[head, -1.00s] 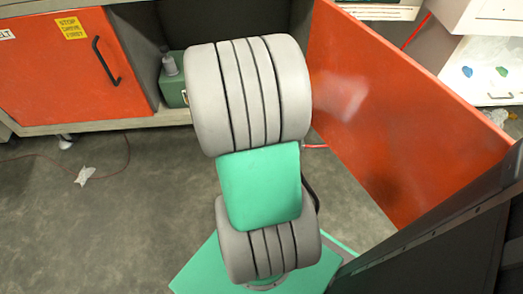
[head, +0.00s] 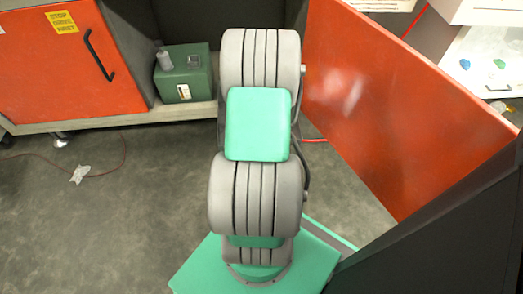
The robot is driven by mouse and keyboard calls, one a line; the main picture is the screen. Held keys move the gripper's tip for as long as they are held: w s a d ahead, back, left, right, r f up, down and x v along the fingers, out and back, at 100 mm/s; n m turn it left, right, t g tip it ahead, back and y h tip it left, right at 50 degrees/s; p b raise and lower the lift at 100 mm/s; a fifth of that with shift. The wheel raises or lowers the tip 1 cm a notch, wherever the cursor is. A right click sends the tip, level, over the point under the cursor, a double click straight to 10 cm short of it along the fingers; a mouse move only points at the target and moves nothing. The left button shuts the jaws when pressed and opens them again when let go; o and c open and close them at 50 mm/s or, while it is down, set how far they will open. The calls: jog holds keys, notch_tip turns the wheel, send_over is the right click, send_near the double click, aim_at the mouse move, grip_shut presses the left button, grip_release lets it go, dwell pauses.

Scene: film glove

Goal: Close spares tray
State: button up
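A white tray (head: 492,80) shows at the upper right edge, beyond the orange open door; it looks like the spares tray, though I see no label. A few small pieces lie in it, among them a blue one (head: 465,64) and a green one (head: 499,64). It seems pulled out below a white cabinet (head: 485,11). Its right part is cut off by the picture edge. My gripper is not visible; my arm rises up the middle of the picture, left of the tray.
An orange door (head: 385,105) stands open between my arm and the tray. A green box (head: 184,76) sits in the open cabinet behind. At left is a shut orange door (head: 55,60) with a black handle. A red cable crosses the grey floor (head: 110,215).

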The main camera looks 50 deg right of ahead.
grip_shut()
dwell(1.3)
